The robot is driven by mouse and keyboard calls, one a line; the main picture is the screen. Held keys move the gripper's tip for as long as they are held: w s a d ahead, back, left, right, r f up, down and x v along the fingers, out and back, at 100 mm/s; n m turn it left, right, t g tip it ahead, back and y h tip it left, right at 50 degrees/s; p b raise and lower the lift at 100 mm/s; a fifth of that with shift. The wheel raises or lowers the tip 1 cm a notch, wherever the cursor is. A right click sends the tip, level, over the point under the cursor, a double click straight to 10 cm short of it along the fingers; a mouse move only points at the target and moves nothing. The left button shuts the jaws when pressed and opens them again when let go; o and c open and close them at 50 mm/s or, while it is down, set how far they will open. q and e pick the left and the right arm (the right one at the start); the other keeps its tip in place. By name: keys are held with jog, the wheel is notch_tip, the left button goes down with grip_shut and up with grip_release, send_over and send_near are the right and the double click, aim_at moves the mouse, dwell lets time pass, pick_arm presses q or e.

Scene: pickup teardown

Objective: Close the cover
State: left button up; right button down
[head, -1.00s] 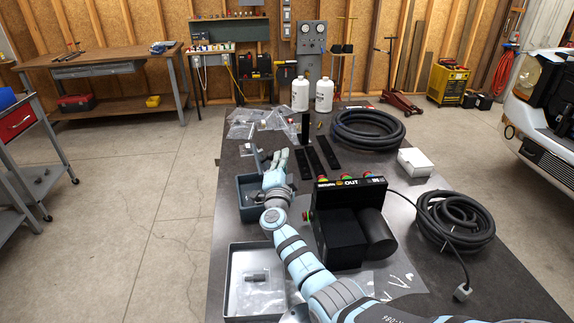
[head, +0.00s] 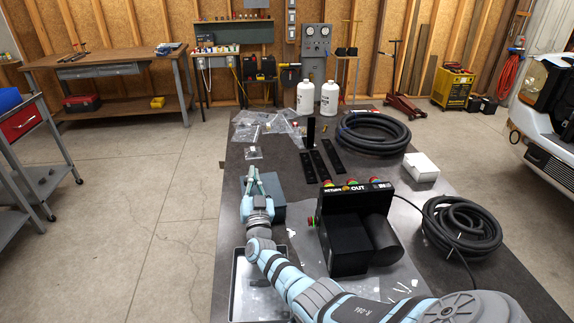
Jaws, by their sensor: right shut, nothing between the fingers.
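A small blue-grey box (head: 279,212) stands near the left edge of the dark table. Its cover (head: 272,187) appears to lie flat over the top, and I see no open inside from here. My right gripper (head: 252,174) is over the cover, its fingers shut and empty, pointing to the far side. It hides the cover's left-middle part. I cannot tell whether the fingers touch the cover or whether it is fully seated. My left gripper is not in view.
A grey tray (head: 236,284) lies in front of the box, partly under my right arm. A black control unit (head: 345,245) stands to the right, with black coiled hoses (head: 461,224) beyond it. Plastic bags (head: 262,126) and black strips (head: 324,167) lie farther back.

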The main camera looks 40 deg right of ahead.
jog(key=shift+w+a+f+n, duration=0.1)
jog(key=shift+a+f+n, duration=0.25)
jog(key=shift+n, duration=0.35)
notch_tip(320, 180, up, 10)
jog(key=shift+y, duration=0.4)
